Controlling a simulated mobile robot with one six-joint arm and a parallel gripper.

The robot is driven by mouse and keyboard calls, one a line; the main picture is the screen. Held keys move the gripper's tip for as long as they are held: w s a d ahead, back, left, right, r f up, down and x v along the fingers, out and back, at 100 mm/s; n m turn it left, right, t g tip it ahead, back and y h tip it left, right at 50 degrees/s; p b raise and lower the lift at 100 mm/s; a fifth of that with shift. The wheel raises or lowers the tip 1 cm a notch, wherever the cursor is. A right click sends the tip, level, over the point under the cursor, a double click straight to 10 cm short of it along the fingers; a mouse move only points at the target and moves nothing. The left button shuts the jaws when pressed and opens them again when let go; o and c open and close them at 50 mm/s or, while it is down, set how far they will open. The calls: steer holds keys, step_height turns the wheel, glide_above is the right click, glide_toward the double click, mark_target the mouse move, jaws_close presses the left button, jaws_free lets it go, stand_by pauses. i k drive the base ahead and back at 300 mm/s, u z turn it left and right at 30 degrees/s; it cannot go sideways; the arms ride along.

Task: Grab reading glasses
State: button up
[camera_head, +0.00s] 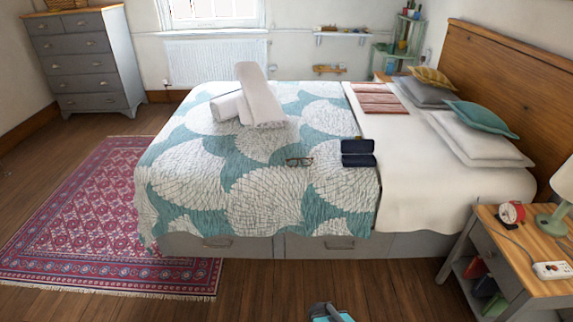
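The reading glasses (299,161), with dark or brown frames, lie on the teal and white patterned bedspread, near the middle of the bed. An open dark blue case (358,153) lies just to their right, apart from them, by the edge of the bare white sheet. My gripper is not in view. Only a grey and teal part, probably of my arm, shows at the bottom edge, well short of the bed.
Rolled white towels (262,98) lie behind the glasses. Folded reddish cloth (377,98) and pillows (480,140) are to the right. A nightstand (508,250) with a red clock (511,213) stands front right.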

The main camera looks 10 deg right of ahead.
mark_target(304, 161)
steer(key=z, duration=0.15)
steer(key=i, duration=0.95)
steer(key=z, duration=0.6)
steer(key=k, duration=0.15)
steer(key=u, duration=2.85)
